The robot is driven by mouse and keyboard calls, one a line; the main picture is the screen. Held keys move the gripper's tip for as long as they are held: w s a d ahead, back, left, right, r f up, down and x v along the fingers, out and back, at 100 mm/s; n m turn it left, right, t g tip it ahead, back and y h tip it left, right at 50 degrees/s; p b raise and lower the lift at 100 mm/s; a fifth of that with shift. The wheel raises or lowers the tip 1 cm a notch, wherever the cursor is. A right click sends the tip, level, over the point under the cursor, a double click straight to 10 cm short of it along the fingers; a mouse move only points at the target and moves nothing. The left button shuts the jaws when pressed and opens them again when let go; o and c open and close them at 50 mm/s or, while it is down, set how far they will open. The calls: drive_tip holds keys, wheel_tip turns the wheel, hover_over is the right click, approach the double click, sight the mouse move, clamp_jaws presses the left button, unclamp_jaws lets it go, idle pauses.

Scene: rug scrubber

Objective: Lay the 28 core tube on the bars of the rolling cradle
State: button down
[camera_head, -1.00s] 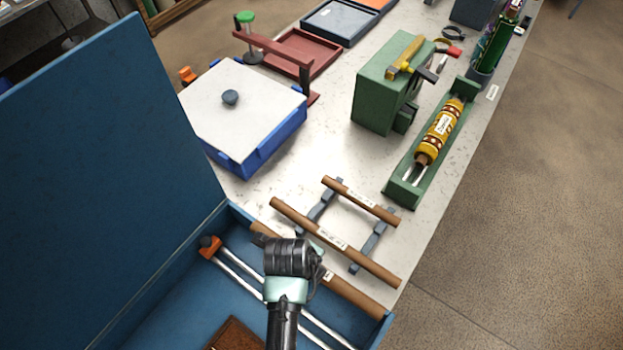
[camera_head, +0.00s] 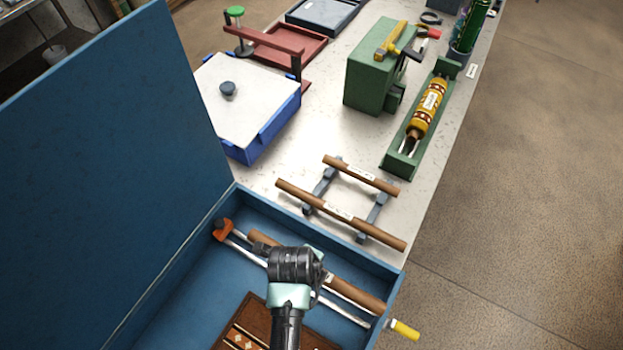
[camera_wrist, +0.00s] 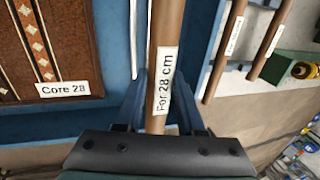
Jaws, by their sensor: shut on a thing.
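My gripper (camera_wrist: 160,110) is shut on a brown core tube (camera_wrist: 167,30) with a white label reading "For 28 cm". In the head view the same tube (camera_head: 350,288) lies slantwise over the inside of the blue box, partly hidden by my wrist. Two pale metal bars (camera_head: 245,240) with an orange end block (camera_head: 222,230), apparently the rolling cradle, lie in the box below and beside the tube. A yellow handle (camera_head: 405,328) shows at their right end. Whether tube and bars touch is unclear. In the wrist view, a bar (camera_wrist: 133,40) runs left of the tube.
A patterned rug labelled "Core 28" (camera_wrist: 20,45) lies in the box. Beyond the box wall, two brown tubes (camera_head: 345,215) rest on grey supports. A green trough (camera_head: 400,165) holds a yellow roll. The blue lid (camera_head: 110,150) stands upright at left.

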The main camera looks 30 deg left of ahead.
wheel_tip(320, 180, down, 10)
drive_tip(key=b, duration=0.9)
drive_tip(key=shift+r, duration=0.15)
drive_tip(key=shift+f+b, duration=1.4)
drive_tip(key=shift+f, duration=0.65)
drive_tip(key=shift+s, duration=0.2)
drive_tip(key=shift+f, duration=0.15)
